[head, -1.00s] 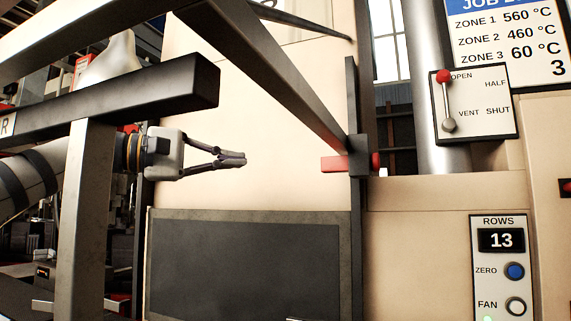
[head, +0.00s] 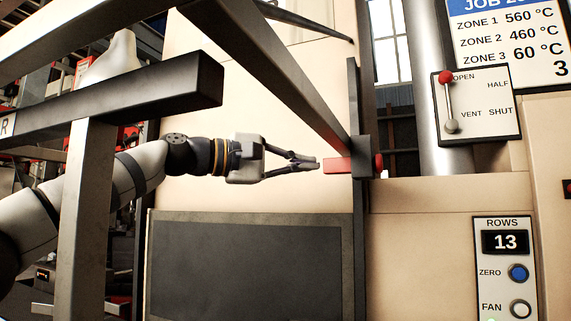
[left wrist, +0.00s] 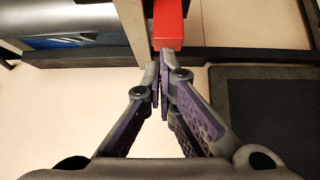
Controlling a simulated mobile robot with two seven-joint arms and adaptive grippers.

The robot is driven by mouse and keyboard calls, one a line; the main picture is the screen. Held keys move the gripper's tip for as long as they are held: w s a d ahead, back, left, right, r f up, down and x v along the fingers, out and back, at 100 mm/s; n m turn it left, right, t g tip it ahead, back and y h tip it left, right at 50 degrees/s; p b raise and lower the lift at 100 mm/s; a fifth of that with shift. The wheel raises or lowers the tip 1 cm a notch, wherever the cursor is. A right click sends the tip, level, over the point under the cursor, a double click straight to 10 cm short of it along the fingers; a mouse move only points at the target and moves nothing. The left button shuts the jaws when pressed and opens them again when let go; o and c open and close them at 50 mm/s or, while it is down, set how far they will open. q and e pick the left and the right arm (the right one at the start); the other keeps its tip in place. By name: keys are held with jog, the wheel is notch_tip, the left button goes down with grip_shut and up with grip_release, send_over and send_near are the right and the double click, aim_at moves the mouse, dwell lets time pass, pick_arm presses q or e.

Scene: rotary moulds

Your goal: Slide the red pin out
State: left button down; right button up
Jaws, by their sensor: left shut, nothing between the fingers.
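The red pin (head: 338,165) lies level through a dark bracket (head: 362,157) on an upright dark bar. Its square red end sticks out to the left and its round red knob (head: 378,165) shows to the right. My left gripper (head: 314,164) is shut and empty, its fingertips just left of the pin's left end and in line with it. In the left wrist view the pin (left wrist: 168,22) lies just beyond the shut fingertips (left wrist: 158,72). Whether the tips touch the pin I cannot tell. My right gripper is not in view.
A dark beam (head: 270,75) slants down to the bracket. A grey steel frame (head: 85,210) stands at the left in front of my arm. A lever panel (head: 476,103) and a ROWS counter panel (head: 505,265) are at the right.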

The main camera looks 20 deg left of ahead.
aim_at(324, 162)
pick_arm(q)
jog(key=shift+d, duration=0.15)
